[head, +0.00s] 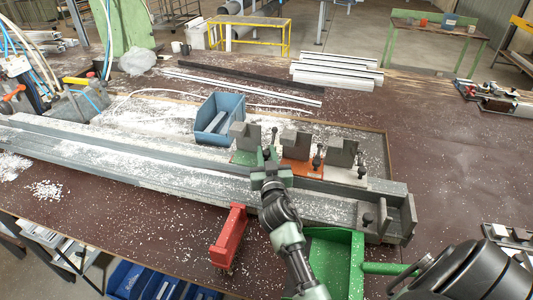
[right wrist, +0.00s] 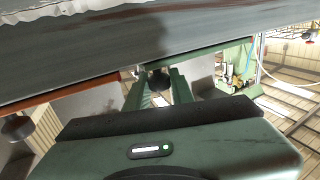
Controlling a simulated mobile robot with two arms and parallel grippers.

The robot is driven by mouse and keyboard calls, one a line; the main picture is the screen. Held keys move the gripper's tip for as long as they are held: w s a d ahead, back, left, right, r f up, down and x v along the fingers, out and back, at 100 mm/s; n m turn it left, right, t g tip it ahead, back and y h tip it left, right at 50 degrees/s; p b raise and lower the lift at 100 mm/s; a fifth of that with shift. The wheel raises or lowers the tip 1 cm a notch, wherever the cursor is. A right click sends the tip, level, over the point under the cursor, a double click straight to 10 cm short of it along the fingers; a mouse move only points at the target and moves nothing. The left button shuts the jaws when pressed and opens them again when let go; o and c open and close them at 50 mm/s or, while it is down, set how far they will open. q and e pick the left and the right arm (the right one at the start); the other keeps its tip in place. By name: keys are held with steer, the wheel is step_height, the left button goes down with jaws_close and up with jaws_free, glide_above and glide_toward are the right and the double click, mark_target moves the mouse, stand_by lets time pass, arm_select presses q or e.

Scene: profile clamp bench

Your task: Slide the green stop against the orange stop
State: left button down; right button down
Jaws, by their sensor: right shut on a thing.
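The green stop (head: 243,134) is a grey block on a green base, standing on the long metal profile rail (head: 130,165). The orange stop (head: 295,145) is a similar block on an orange base just to its right. My right gripper (head: 268,163) is at the front right of the green stop, shut on its dark knob; the knob (right wrist: 158,82) shows between the fingers in the right wrist view. A gap shows between the two upper blocks. The gripper partly hides the bases, so I cannot tell whether the stops touch. My left gripper is not in view.
A third stop (head: 343,152) on a pale base stands right of the orange one. A blue bin (head: 220,118) stands behind the rail. A red clamp (head: 229,236) and a green tray (head: 335,262) are at the front. White chips litter the bench.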

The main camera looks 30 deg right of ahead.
stand_by(0.3)
stand_by(0.6)
steer(key=shift+s+d, duration=0.75)
steer(key=shift+d, duration=0.05)
steer(key=c, duration=1.3)
jaws_free()
steer(key=shift+o, duration=0.2)
steer(key=shift+w+a, duration=0.1)
